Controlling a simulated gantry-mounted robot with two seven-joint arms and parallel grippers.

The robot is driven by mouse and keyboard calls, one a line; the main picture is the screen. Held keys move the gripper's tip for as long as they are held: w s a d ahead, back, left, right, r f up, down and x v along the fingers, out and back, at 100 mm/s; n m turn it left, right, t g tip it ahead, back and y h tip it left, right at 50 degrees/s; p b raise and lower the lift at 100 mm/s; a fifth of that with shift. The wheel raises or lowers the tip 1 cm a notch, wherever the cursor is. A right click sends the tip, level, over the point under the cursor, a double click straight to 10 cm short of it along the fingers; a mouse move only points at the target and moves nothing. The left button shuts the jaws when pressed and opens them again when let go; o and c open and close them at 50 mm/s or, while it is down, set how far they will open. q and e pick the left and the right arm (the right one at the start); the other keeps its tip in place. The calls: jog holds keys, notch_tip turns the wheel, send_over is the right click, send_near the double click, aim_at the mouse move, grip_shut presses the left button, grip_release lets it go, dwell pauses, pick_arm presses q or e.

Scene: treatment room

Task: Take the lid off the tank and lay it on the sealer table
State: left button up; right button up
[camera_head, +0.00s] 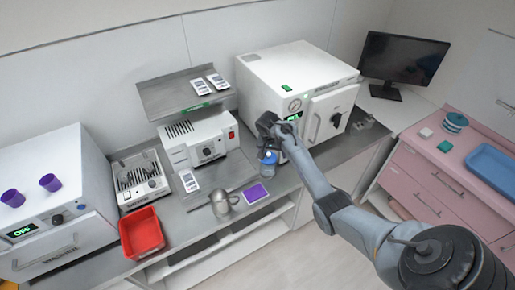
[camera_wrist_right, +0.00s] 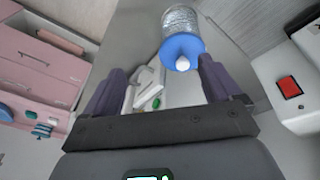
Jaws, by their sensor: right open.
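My right gripper (camera_head: 268,122) is open and empty in front of the white autoclave (camera_head: 262,84). It is above and close to a clear bottle with a blue cap (camera_head: 268,158). In the right wrist view the gripper (camera_wrist_right: 158,85) has its fingers spread, and the blue-capped bottle (camera_wrist_right: 183,45) shows beyond them, apart from them. The sealer (camera_head: 198,138) is the white box with a red switch. My left gripper is out of view.
A red bin (camera_head: 141,232), a metal mug (camera_head: 221,204) and a purple pad (camera_head: 255,193) stand along the counter front. A metal shelf (camera_head: 165,97) with pouches hangs above the sealer. A washer (camera_head: 50,190) with purple cups is far left; pink drawers (camera_head: 440,175) are right.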

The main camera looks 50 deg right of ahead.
aim_at(269, 154)
jog(key=w, duration=0.1)
jog(key=w+d+t+b, duration=0.1)
jog(key=w, duration=0.1)
jog(key=shift+d+f, duration=0.15)
jog(key=shift+f, duration=0.05)
jog(key=shift+x, duration=3.05)
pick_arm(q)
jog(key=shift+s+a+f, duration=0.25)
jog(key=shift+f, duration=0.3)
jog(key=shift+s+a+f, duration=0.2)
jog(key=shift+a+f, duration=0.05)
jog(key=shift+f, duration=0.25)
pick_arm(e)
jog(key=shift+w, duration=0.1)
